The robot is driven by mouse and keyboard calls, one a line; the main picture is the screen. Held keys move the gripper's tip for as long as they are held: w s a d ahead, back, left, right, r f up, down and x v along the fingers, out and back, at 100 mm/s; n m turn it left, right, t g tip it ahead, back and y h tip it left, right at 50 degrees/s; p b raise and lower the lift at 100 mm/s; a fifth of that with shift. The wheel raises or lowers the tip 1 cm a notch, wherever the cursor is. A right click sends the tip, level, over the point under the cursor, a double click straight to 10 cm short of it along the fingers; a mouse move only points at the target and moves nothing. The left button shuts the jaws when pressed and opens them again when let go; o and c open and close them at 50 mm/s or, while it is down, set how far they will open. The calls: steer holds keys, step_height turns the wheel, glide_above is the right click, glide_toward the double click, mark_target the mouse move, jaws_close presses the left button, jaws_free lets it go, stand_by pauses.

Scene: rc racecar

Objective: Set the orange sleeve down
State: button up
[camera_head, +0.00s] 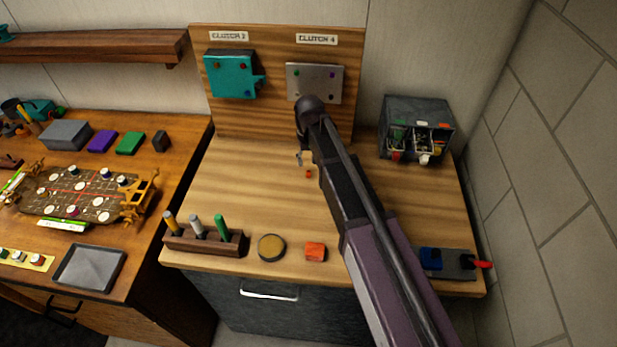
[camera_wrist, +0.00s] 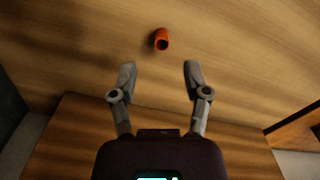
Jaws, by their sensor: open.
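The orange sleeve (camera_wrist: 161,39) is a small hollow orange cylinder against the wood in the wrist view, with its dark bore showing. It appears to rest on the workbench, a little beyond my fingertips and apart from them. In the head view it is a small orange spot (camera_head: 309,174) just below my gripper (camera_head: 301,159). In the wrist view my gripper (camera_wrist: 159,68) is open, with nothing between its two grey fingers. My arm hides part of the bench in the head view.
The wooden bench (camera_head: 250,190) has clear room left of my arm. Near its front edge are a tool rack (camera_head: 204,242), a round tin (camera_head: 271,248) and an orange block (camera_head: 315,252). A grey parts bin (camera_head: 417,125) stands at right. An upright board (camera_head: 275,80) rises behind.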

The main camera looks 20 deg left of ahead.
mark_target(308, 177)
steer(key=shift+f, duration=0.15)
stand_by(0.3)
steer(key=shift+s+f+b, duration=0.15)
steer(key=shift+f+b, duration=1.1)
steer(key=shift+b, duration=0.05)
steer(key=shift+s+f+b, duration=0.1)
steer(key=shift+f+b, duration=1.15)
steer(key=shift+b, duration=0.05)
steer(key=c, duration=0.8)
steer(key=shift+r, duration=0.3)
step_height(308, 177, up, 4)
steer(key=p, duration=0.4)
steer(key=shift+f, duration=0.15)
steer(key=s+d, duration=0.3)
steer(key=s, duration=0.1)
steer(key=s+d, duration=0.3)
steer(key=s, duration=0.2)
steer(key=s+d+p, duration=0.1)
steer(key=s+d, duration=0.2)
steer(key=s, duration=0.1)
steer(key=shift+s+r, duration=0.2)
steer(key=shift+r, duration=0.2)
steer(key=shift+a, duration=0.1)
